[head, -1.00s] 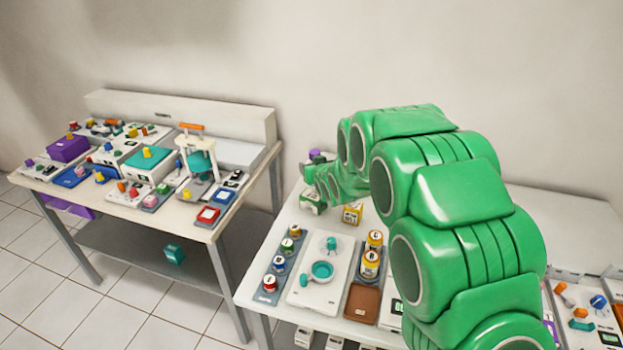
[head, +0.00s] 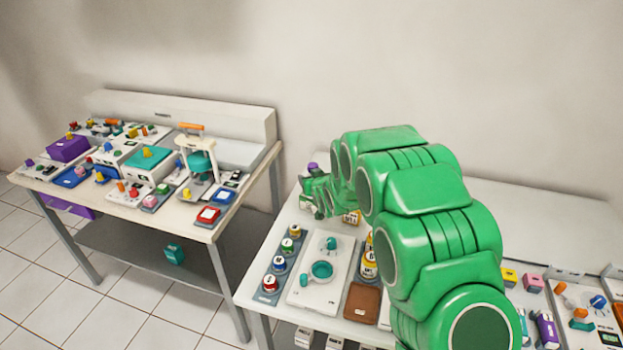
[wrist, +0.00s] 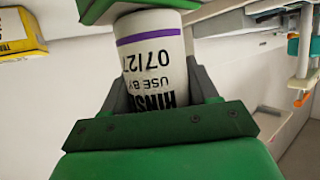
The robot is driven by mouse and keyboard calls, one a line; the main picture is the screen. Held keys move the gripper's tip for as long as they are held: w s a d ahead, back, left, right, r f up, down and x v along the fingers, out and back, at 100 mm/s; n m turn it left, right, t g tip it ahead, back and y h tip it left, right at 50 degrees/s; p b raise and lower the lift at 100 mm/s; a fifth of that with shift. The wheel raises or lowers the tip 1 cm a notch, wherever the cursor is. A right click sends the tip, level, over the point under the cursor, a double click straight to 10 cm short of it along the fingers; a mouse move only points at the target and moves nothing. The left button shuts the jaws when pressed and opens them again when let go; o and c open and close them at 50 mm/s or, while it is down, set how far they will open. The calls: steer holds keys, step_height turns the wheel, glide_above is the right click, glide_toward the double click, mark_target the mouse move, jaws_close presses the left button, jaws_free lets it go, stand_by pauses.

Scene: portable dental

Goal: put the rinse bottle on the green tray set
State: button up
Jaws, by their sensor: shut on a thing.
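The rinse bottle (wrist: 152,70) is white with a purple band and black print, including "USE BY 07/27". It fills the space between the fingers of my gripper (wrist: 160,100), which is shut on it. In the head view my gripper (head: 318,195) is over the far left part of the right table, partly hidden by my arm. A small purple top (head: 312,168) shows just beyond it, perhaps the bottle's. I cannot identify the green tray set for sure; a teal-topped box (head: 148,158) stands on the left table.
The left table (head: 190,222) is crowded with small devices and a stand with an orange handle (head: 190,126). A gap separates it from the right table (head: 247,290). There, a white panel (head: 312,294) and a brown tray (head: 361,303) lie near my arm. A yellow box (wrist: 18,42) shows in the wrist view.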

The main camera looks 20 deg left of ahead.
steer(key=o, duration=1.2)
steer(key=shift+c, duration=0.2)
steer(key=shift+r, duration=0.1)
steer(key=v, duration=1.2)
